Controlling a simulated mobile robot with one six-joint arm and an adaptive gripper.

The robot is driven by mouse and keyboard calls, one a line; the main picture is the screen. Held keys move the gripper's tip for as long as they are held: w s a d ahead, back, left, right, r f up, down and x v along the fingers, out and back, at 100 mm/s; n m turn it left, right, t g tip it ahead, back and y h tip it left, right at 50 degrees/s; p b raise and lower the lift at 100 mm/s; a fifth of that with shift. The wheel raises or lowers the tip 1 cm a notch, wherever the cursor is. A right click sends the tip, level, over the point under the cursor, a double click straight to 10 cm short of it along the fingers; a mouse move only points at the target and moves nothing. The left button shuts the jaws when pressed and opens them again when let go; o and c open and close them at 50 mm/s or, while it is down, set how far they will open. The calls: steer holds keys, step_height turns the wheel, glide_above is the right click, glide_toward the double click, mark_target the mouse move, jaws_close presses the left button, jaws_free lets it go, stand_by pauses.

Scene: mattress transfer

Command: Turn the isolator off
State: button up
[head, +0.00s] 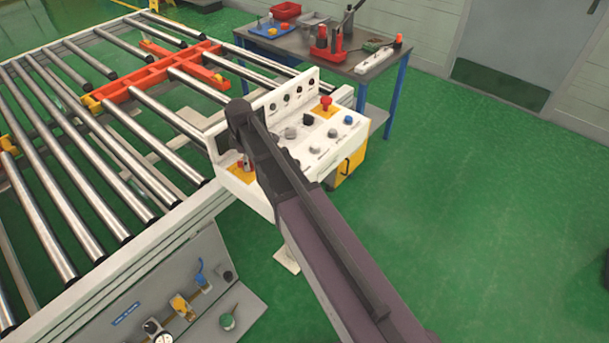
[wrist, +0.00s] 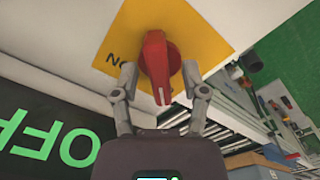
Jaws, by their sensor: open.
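The isolator (wrist: 157,62) is a red rotary handle on a yellow plate (wrist: 200,30) in the wrist view. Its pale-marked tip points toward my gripper, and upside-down "ON" lettering shows on the plate beside it. My gripper (wrist: 160,80) is open, with one finger on each side of the handle; I cannot tell whether either finger touches it. A dark panel with green "OFF" lettering (wrist: 40,137) is at the lower left. In the head view the isolator (head: 243,164) sits at the left end of the white control panel (head: 238,185), partly hidden by my arm.
The control panel also carries a red button (head: 326,102) and several dark and grey knobs. A roller conveyor (head: 110,165) lies to the left. A table (head: 365,70) with tools stands behind. Green floor is open to the right.

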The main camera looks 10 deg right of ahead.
steer(key=m, duration=0.8)
steer(key=shift+m, duration=0.4)
steer(key=m, duration=0.3)
steer(key=shift+m, duration=0.4)
steer(key=m, duration=0.4)
steer(key=shift+r+m, duration=0.25)
steer(key=shift+m, duration=0.15)
step_height(320, 180, up, 14)
steer(key=f+p, duration=0.1)
steer(key=p, duration=1.3)
steer(key=s+d+f+n+b, duration=0.1)
steer(key=s+d+f+b, duration=0.2)
steer(key=s+d, duration=0.5)
steer(key=s+d+f+n+b, duration=0.1)
steer(key=s+d+f+b, duration=0.2)
steer(key=s+d, duration=0.4)
steer(key=shift+s+d+f+b, duration=0.4)
steer(key=shift+s+b, duration=0.25)
steer(key=shift+s, duration=0.85)
